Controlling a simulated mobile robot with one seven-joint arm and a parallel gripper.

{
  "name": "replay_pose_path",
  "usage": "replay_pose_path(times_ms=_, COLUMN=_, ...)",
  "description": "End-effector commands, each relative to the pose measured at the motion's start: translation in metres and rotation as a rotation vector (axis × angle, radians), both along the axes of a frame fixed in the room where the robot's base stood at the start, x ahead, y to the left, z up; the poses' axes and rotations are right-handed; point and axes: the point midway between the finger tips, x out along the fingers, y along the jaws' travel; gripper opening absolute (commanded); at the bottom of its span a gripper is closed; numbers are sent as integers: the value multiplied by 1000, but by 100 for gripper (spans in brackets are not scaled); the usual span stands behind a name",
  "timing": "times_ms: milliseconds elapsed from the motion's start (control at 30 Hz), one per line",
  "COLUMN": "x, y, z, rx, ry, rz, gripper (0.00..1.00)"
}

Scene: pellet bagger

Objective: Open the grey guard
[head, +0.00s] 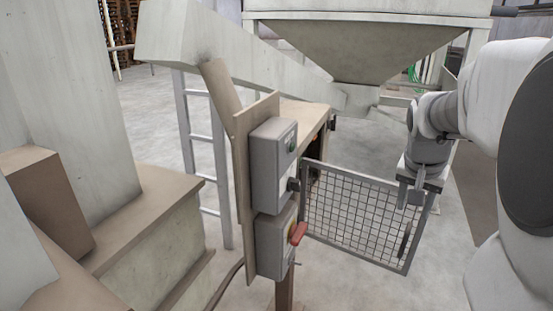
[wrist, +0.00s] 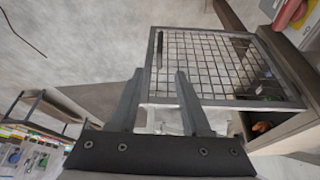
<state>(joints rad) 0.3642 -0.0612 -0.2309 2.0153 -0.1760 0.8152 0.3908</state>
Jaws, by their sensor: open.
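The grey guard (head: 350,215) is a wire-mesh panel in a grey frame. It stands swung out at an angle from the machine, its left side near the control boxes. A dark upright handle (head: 403,240) sits near its free right edge. My gripper (head: 410,195) is at the guard's upper right corner in the head view, fingers pointing down. In the wrist view the guard (wrist: 205,65) lies beyond my spread, empty fingers (wrist: 158,85), and the handle (wrist: 158,48) shows past them. I cannot tell whether a finger touches the frame.
Two grey control boxes (head: 272,165) stand left of the guard, the lower with a red handle (head: 298,233). A hopper (head: 365,50) is behind. A shelf with goods (wrist: 45,110) shows at lower left in the wrist view. Floor right of the guard is clear.

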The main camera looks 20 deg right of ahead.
Motion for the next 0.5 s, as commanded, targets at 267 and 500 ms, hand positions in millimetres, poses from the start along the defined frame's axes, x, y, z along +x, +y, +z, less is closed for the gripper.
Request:
replay_pose_path(times_ms=267, x=1, y=-1, z=12, rx=1, ry=1, rz=1, gripper=47)
replay_pose_path(times_ms=500, x=2, y=-1, z=12, rx=1, ry=1, rz=1, gripper=47)
